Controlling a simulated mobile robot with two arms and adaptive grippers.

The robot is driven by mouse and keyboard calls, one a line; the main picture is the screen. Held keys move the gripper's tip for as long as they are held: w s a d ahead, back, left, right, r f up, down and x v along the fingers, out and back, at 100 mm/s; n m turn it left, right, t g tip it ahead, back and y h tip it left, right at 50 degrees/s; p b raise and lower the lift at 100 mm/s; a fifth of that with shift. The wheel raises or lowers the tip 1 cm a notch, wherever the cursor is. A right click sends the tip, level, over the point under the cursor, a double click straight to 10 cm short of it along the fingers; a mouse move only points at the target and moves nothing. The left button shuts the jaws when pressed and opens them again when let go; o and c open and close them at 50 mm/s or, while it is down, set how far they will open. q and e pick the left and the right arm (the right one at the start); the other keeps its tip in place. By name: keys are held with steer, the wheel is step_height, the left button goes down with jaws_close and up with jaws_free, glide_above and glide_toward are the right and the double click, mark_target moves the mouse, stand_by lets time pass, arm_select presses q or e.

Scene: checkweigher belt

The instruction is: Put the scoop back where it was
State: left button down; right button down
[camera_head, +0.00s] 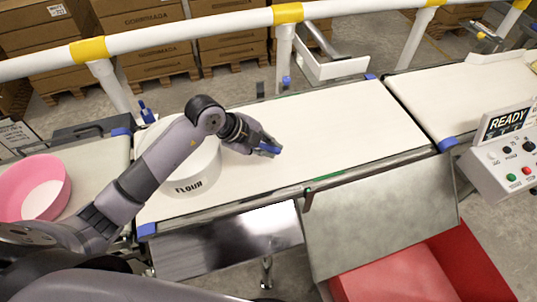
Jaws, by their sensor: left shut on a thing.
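My left gripper (268,147) is over the white belt, just right of the white round tub labelled FLOUR (190,187). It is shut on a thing. A small blue piece (270,149) shows at its fingertips, apparently part of the scoop; the rest of it is hidden by the fingers, so I cannot tell its shape or whether it touches the belt. My left arm crosses in front of the tub and hides part of its opening and contents. My right gripper is not in view.
A pink round container (62,180) stands on the left belt section. The middle belt (345,120) is clear right of my gripper. A white guard rail (190,28) runs behind it.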

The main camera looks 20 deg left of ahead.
arm_select(q)
step_height(320, 180, down, 4)
steer(key=shift+r, duration=0.1)
steer(key=shift+f, duration=0.35)
steer(key=c, duration=1.6)
jaws_free()
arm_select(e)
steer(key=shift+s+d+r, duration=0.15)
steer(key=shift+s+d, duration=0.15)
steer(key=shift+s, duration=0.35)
